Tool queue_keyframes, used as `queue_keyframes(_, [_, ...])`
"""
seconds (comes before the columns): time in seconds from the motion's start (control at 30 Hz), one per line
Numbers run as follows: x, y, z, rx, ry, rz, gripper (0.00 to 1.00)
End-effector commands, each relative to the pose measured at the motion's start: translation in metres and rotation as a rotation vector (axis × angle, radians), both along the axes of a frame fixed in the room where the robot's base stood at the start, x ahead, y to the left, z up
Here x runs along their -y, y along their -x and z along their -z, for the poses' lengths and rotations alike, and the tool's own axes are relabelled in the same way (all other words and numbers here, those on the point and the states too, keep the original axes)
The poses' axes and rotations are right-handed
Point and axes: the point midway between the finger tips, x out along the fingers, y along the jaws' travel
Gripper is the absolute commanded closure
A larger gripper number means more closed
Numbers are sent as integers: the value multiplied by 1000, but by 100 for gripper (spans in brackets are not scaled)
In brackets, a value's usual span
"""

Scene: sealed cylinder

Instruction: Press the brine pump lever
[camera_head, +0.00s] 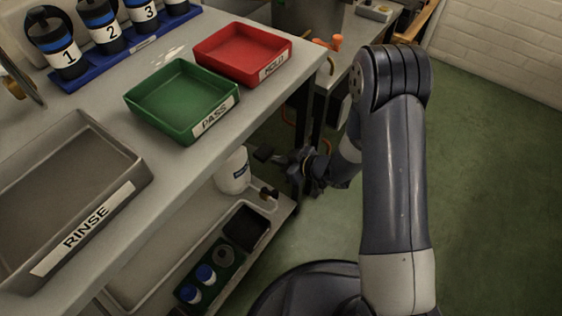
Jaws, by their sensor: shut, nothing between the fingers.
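A white container (233,170) with a small dark label stands on the lower shelf, under the table edge. It looks like the brine pump, but its label is too small to read. A small dark part with a brownish end (268,193) sits just right of it, and I cannot tell whether this is the lever. The container's top is partly hidden by the table edge. My gripper (266,155) is shut and empty. It points left at the container, close to its upper right side, and I cannot tell whether they touch.
On the table are a grey RINSE tray (140,180), a green PASS tray (163,115), a red HOLD tray (225,65) and a blue rack (135,48) of numbered cylinders. A dark caddy (215,266) with blue-capped bottles sits on the lower shelf. Green floor (490,190) is clear at right.

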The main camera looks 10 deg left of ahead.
Motion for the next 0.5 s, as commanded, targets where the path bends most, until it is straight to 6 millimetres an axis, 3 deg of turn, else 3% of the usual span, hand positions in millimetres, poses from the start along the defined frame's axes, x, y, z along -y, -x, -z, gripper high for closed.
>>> queue_keyframes(0.03, [16, 5, -8, -6, 2, 10, 100])
queue_keyframes(0.2, [49, 18, -25, -2, 0, 9, 100])
queue_keyframes(0.5, [78, 31, -39, 0, -2, 6, 100])
